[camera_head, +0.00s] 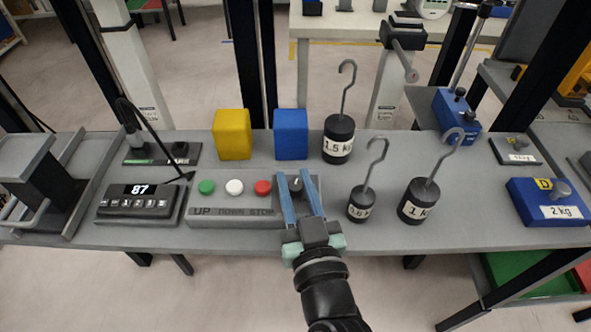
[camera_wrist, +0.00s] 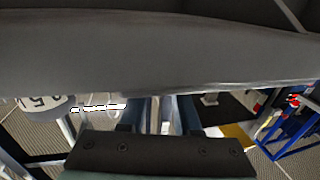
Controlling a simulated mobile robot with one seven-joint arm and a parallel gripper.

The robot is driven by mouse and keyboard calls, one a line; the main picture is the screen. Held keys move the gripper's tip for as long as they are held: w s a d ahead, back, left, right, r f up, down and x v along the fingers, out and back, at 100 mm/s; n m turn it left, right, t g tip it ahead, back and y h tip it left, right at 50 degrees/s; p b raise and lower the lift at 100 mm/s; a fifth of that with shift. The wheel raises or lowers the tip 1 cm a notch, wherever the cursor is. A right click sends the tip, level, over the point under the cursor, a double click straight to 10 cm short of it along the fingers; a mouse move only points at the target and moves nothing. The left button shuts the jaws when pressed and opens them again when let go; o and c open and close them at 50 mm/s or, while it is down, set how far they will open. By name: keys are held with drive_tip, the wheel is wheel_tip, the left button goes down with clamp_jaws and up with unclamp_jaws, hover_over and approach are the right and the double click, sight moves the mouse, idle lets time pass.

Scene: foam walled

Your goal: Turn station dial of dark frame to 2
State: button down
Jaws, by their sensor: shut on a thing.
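A grey control panel (camera_head: 235,212) lies on the bench, marked UP, DOWN, STOP. It bears a green button (camera_head: 206,187), a white button (camera_head: 234,187), a red button (camera_head: 263,187) and a small dark dial (camera_head: 296,184) at its right end. My gripper (camera_head: 297,176) reaches in from the front with its two blue fingers on either side of the dial, shut on it. The fingers partly hide the dial, and its setting is too small to read. In the wrist view the gripper's dark body and fingers show, but the dial cannot be made out.
Hooked weights (camera_head: 338,140) stand behind and right of the gripper, the nearest small one (camera_head: 359,205) close by. A yellow block (camera_head: 231,135) and a blue block (camera_head: 290,134) stand behind the panel. A display box (camera_head: 138,205) reading 87 sits left.

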drive_tip(key=shift+d+r+m+h+p, duration=0.15)
drive_tip(key=shift+m+h+p, duration=0.85)
drive_tip(key=shift+p, duration=1.55)
drive_tip(key=shift+a+r+m+h+p, duration=0.1)
drive_tip(key=shift+m+h+p, duration=0.5)
drive_tip(key=shift+h+p, duration=1.35)
drive_tip(key=m+p, duration=0.1)
drive_tip(key=p, duration=0.3)
drive_tip(key=shift+f+h, duration=0.1)
drive_tip(key=shift+h, duration=0.25)
drive_tip(key=shift+f+m+h+p, duration=0.2)
drive_tip(key=shift+m+h+p, duration=0.7)
drive_tip(key=shift+h+p, duration=0.25)
drive_tip(key=shift+m+g+h, duration=0.7)
drive_tip(key=shift+m+h, duration=0.2)
drive_tip(key=shift+h, duration=0.55)
drive_tip(key=c, duration=0.9)
unclamp_jaws()
drive_tip(key=v, duration=1.3)
